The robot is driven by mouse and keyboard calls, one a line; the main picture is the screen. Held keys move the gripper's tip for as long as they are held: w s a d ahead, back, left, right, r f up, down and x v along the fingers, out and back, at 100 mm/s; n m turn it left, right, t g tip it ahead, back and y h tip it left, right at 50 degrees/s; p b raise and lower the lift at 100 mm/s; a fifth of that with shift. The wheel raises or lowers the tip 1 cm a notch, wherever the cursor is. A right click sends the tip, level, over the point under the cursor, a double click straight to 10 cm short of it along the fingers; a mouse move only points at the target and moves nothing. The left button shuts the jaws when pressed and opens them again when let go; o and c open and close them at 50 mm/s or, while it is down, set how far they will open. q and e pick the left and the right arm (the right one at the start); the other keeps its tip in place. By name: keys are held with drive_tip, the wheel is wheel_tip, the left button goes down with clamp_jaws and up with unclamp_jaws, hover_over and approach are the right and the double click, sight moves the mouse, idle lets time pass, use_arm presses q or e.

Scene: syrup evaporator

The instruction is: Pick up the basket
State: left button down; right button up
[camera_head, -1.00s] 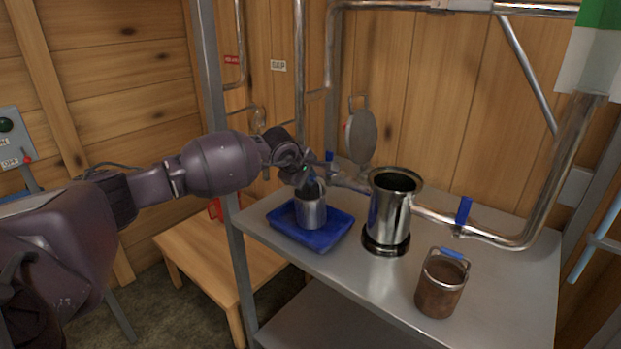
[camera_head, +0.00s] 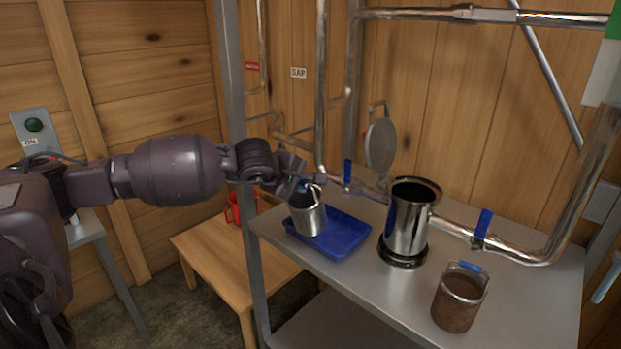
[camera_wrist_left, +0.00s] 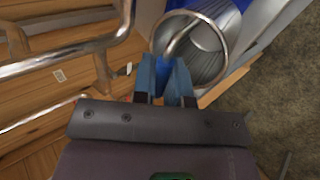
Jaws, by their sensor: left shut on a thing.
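A silver metal basket (camera_head: 309,218) with a thin handle is over the left part of a blue tray (camera_head: 345,241) on the steel shelf, tilted. Whether its base still touches the tray is hard to tell. My left gripper (camera_head: 309,187) is at its top, shut on its handle. In the left wrist view, the gripper's blue fingers (camera_wrist_left: 166,78) close on the handle, and the round rim and inside of the basket (camera_wrist_left: 208,52) show just beyond them. My right gripper is not in view.
A tall steel cylinder (camera_head: 409,222) with its lid (camera_head: 380,143) open stands right of the tray, joined to pipes. A rusty brown container (camera_head: 458,302) with a blue grip is at the front right. A wooden table (camera_head: 226,252) with a red jug (camera_head: 236,208) stands left.

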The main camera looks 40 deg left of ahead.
use_arm(q)
drive_tip(key=s+r+g+p, duration=0.2)
drive_tip(key=s+g+p, duration=0.1)
drive_tip(key=s, duration=1.2)
idle(0.6)
